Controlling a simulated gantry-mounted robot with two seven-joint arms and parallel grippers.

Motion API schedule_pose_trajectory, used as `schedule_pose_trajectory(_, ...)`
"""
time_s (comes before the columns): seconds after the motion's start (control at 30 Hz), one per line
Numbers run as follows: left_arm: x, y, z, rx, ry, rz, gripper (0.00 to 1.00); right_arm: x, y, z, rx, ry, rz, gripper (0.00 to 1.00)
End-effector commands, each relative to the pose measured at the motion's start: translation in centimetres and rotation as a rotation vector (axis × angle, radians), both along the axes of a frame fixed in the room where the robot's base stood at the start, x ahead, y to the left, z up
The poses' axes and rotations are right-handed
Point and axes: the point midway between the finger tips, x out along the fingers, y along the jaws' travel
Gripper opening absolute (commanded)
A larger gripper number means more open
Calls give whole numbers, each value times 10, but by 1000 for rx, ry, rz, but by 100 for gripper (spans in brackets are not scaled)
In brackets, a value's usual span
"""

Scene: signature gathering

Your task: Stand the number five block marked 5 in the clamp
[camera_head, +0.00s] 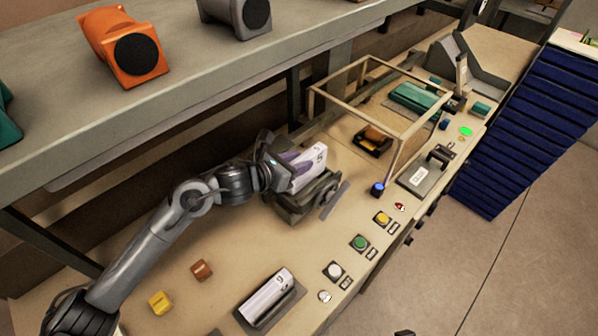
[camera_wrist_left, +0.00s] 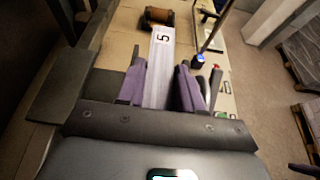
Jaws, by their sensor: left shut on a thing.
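The number five block (camera_head: 310,168) is a pale, long block; its 5 mark also shows on its far end in the left wrist view (camera_wrist_left: 163,40). My left gripper (camera_head: 290,160) is shut on it, with purple finger pads on both sides (camera_wrist_left: 160,85). The clamp (camera_head: 292,207) is a grey-green vise with a bar handle on its right, standing on the bench. The block is right over the clamp in the head view; I cannot tell whether it touches or sits between the jaws. My right gripper is not clearly seen.
Another pale marked block (camera_head: 268,296) lies on a dark holder in front. Orange (camera_head: 202,270) and yellow (camera_head: 160,302) small blocks lie at left. Buttons, including a green one (camera_head: 360,243), line the front edge. A framed enclosure (camera_head: 396,150) stands right of the clamp.

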Motion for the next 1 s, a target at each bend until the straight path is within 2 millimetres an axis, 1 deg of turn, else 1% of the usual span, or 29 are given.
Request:
schedule_pose_trajectory(0.17,0,0,-10,-2,0,-1,0,0,1,2,5,1,-4,43)
schedule_pose_trajectory(0.3,0,0,-27,-2,2,0,0,0,2,5,7,0,-4,43)
schedule_pose_trajectory(0.43,0,0,-39,-2,-1,0,0,0,1,6,7,-1,-4,43)
schedule_pose_trajectory(0.73,0,0,-41,-2,-3,0,0,1,0,6,3,-4,-3,43)
schedule_pose_trajectory(0.9,0,0,-46,-1,-3,-1,0,1,-1,1,-3,-4,1,43)
schedule_pose_trajectory(0.93,0,0,-45,1,-2,-1,39,1,-1,2,-4,-4,2,43)
schedule_pose_trajectory(1.0,0,0,-45,0,-1,0,50,1,-2,2,-5,-3,1,43)
